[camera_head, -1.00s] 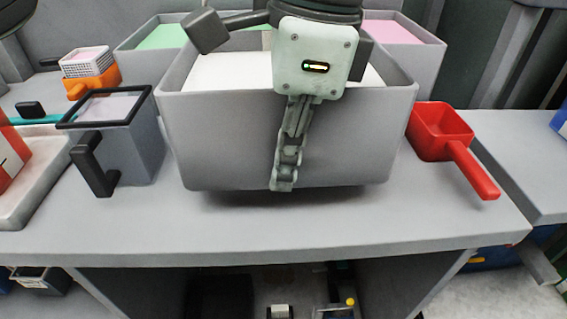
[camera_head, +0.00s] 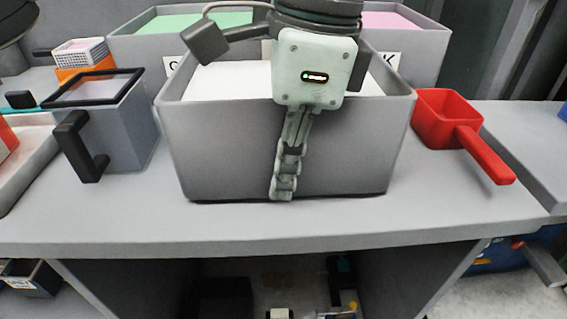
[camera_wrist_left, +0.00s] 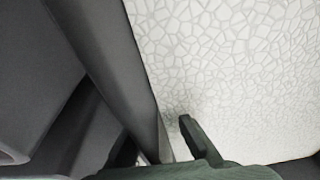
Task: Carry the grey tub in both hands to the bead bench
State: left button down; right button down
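The grey tub (camera_head: 228,150) stands upright on the grey bench, with white beads (camera_head: 222,82) in it. In the left wrist view, the tub's wall (camera_wrist_left: 108,60) runs between my left gripper's (camera_wrist_left: 160,138) fingers. One finger is over the white beads, with a gap to the wall; the other is at the dark outer side.
A grey pitcher (camera_head: 128,130) with a black handle stands left of the tub, and a red scoop (camera_head: 450,125) lies to its right. Behind are bins of green beads (camera_head: 180,22) and pink beads (camera_head: 400,22). Bare bench top (camera_head: 300,230) lies in front.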

aim_at(284, 111)
pick_arm(q)
jog(key=shift+s+f+b, duration=0.15)
jog(key=shift+f+b, duration=0.15)
jog(key=shift+f, duration=0.3)
pick_arm(e)
jog(key=shift+w+f, duration=0.15)
jog(key=shift+f, duration=0.4)
pick_arm(q)
jog(key=c, duration=2)
grip_release()
jog(key=shift+r, duration=0.2)
jog(key=shift+c, duration=0.2)
pick_arm(e)
jog(key=c, duration=2)
grip_release()
jog(key=shift+r, duration=0.2)
jog(key=shift+c, duration=0.2)
pick_arm(q)
jog(key=o, duration=0.3)
pick_arm(e)
jog(key=o, duration=0.3)
